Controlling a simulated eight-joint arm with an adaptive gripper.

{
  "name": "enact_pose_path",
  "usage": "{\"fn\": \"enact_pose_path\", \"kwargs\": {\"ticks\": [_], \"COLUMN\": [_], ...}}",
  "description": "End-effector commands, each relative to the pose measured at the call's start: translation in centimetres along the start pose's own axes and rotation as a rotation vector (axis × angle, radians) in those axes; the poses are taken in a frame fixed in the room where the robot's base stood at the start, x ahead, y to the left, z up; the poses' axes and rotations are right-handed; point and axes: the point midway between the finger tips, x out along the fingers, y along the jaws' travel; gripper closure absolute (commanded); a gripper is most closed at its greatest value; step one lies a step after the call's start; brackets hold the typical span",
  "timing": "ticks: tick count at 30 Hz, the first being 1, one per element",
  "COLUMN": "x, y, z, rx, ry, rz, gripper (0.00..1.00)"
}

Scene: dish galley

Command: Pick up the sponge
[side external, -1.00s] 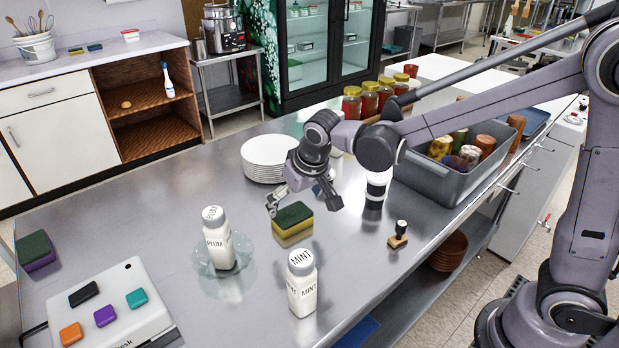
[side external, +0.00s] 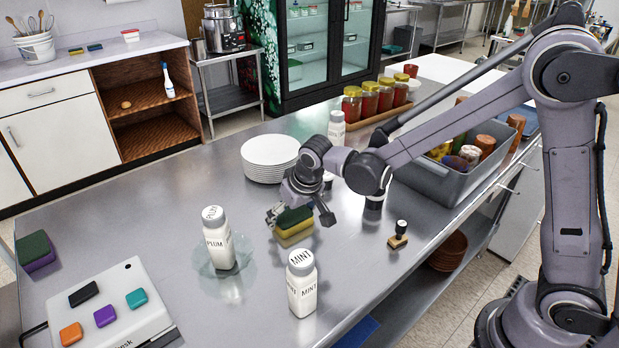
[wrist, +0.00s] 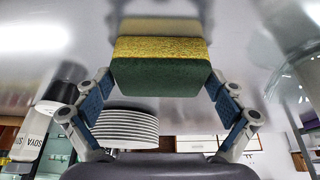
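The green-topped yellow sponge (side external: 294,238) lies on the steel counter, right of the PLUM bottle. In the wrist view the sponge (wrist: 160,75) fills the space between my fingers, its ends close to the blue pads. My gripper (side external: 302,217) is low over the sponge, one finger at each side. In the side view a small gap shows by the right finger, so the gripper looks open around it. Contact at the left finger is unclear. My gripper (wrist: 160,95) also shows in the wrist view. Part of the sponge's top is hidden by the gripper.
The PLUM bottle (side external: 217,240) on a glass saucer and the MINT bottle (side external: 301,285) stand close by. Stacked white plates (side external: 268,160) are behind. A green and purple sponge (side external: 36,252) lies far left. A grey bin (side external: 440,186) and a stamp (side external: 398,236) are right.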

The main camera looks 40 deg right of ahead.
Motion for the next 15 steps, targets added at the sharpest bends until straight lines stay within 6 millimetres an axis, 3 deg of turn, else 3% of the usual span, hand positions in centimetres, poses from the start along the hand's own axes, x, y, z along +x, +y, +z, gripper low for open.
{"fn": "enact_pose_path", "kwargs": {"ticks": [3, 15], "x": [-0.02, -0.13], "y": [-0.01, -0.01], "z": [0.0, -0.03], "rx": [0.0, 0.0], "ry": [0.0, 0.0], "rz": [0.0, 0.0], "gripper": [0.28, 0.29]}}
